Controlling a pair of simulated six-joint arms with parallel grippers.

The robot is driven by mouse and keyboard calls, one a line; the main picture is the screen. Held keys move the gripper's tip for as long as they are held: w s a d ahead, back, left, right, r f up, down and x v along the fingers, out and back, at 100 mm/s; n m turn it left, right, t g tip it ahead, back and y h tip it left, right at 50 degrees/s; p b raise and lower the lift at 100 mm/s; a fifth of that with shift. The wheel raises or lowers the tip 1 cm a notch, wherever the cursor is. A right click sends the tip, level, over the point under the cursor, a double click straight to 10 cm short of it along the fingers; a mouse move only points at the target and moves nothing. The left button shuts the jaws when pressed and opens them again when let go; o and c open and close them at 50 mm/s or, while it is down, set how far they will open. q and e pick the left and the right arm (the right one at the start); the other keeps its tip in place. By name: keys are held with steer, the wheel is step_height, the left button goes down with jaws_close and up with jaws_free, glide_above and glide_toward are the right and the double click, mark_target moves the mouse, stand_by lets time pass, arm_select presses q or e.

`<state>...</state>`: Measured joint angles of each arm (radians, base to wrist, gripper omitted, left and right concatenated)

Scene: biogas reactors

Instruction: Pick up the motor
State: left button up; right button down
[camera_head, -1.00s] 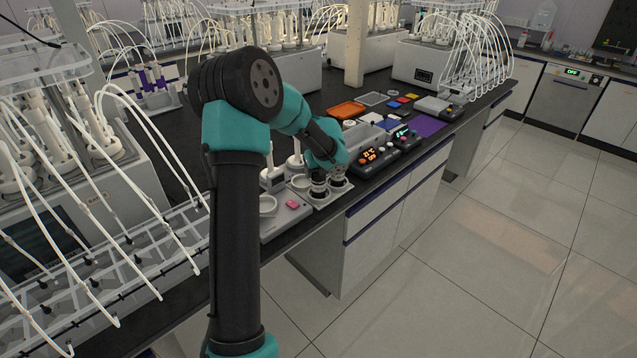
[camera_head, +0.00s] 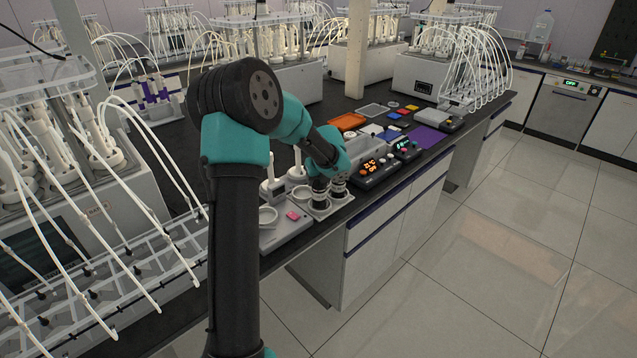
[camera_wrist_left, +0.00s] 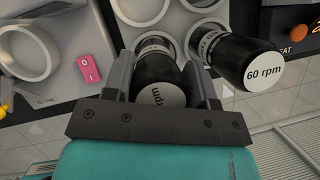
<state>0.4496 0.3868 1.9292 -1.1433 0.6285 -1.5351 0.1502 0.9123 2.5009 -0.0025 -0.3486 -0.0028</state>
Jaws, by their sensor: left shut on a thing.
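Two black cylindrical motors stand side by side in a light holder plate (camera_head: 320,212) at the bench's front edge. My left gripper (camera_wrist_left: 158,68) is shut on the left motor (camera_wrist_left: 160,92), with one finger on each side of its black body. This motor has a white end label on which "rpm" can be read; the gripper base hides the rest. The other motor (camera_wrist_left: 248,62), labelled "60 rpm", is just right of the right finger. In the head view the held motor (camera_head: 319,196) is upright below my wrist. My right gripper is not in view.
A grey device with a pink switch (camera_wrist_left: 90,65) and a round dish (camera_head: 267,215) is left of the holder. A control box with an orange display (camera_head: 372,168) is close on the right. Tubed reactors line the bench behind; open floor lies in front.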

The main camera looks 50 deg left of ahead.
arm_select(q)
step_height(320, 180, up, 2)
steer(key=shift+s+d+r, duration=0.15)
steer(key=shift+s+d, duration=0.05)
steer(key=shift+d, duration=0.05)
steer(key=s+d+r, duration=0.1)
steer(key=s+d, duration=0.9)
steer(key=d, duration=0.1)
steer(key=shift+d+r, duration=0.2)
steer(key=shift+d, duration=0.1)
steer(key=shift+s, duration=0.1)
